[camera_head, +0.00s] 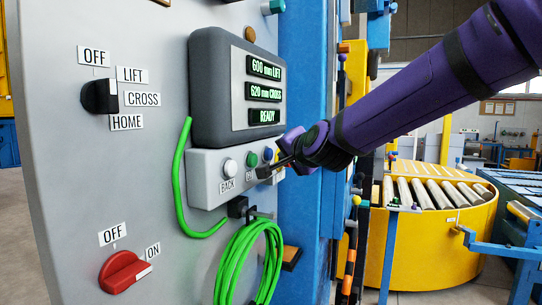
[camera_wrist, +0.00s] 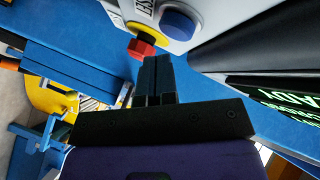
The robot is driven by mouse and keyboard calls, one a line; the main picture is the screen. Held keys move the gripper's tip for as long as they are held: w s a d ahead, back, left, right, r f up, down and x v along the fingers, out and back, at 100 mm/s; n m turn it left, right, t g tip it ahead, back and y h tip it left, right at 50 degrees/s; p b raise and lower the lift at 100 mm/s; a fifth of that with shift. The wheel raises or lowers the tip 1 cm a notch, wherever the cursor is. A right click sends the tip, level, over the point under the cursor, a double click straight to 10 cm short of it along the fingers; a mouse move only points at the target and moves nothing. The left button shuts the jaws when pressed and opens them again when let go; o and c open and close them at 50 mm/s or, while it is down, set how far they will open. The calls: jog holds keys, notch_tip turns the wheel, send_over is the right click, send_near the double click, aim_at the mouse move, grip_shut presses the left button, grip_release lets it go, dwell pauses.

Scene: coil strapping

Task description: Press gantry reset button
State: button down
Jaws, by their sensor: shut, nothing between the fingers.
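The button box (camera_head: 210,176) on the grey panel has a white BACK button, a green button and a blue button (camera_head: 268,154) in a row. In the wrist view the blue button (camera_wrist: 178,24) stands beside a label (camera_wrist: 145,6) of which only the end, "SET", can be read. My gripper (camera_head: 264,173) is shut and empty, its tips in front of the box, just below the blue button in the head view. In the wrist view the fingertips (camera_wrist: 156,60) are apart from the blue button and close to a red knob in a yellow ring (camera_wrist: 141,47); contact cannot be told.
Above the box, a display (camera_head: 264,92) reads "600 mm LIFT", "620 mm CROSS" and "READY". A green cable (camera_head: 245,262) hangs coiled below. A black selector (camera_head: 98,97) and a red switch (camera_head: 122,271) sit on the left. A yellow roller turntable (camera_head: 440,240) stands behind.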

jog(key=d, duration=0.1)
jog(key=s+d, duration=0.1)
jog(key=d, duration=0.2)
jog(key=shift+s+d, duration=0.35)
dwell(0.5)
jog(key=s+d+f+n+g+h, duration=0.2)
jog(key=s+d+f+g, duration=0.1)
jog(key=s+d, duration=0.6)
jog(key=s+d+f+n+g+h, duration=0.2)
jog(key=s+d+f, duration=0.1)
jog(key=s+d, duration=0.6)
jog(key=s+d+f+n+g+h, duration=0.2)
jog(key=s+d, duration=0.7)
jog(key=s, duration=0.6)
jog(key=shift+s+f+g+h, duration=0.3)
jog(key=shift+f+g+h, duration=0.1)
jog(key=shift+f+g, duration=0.4)
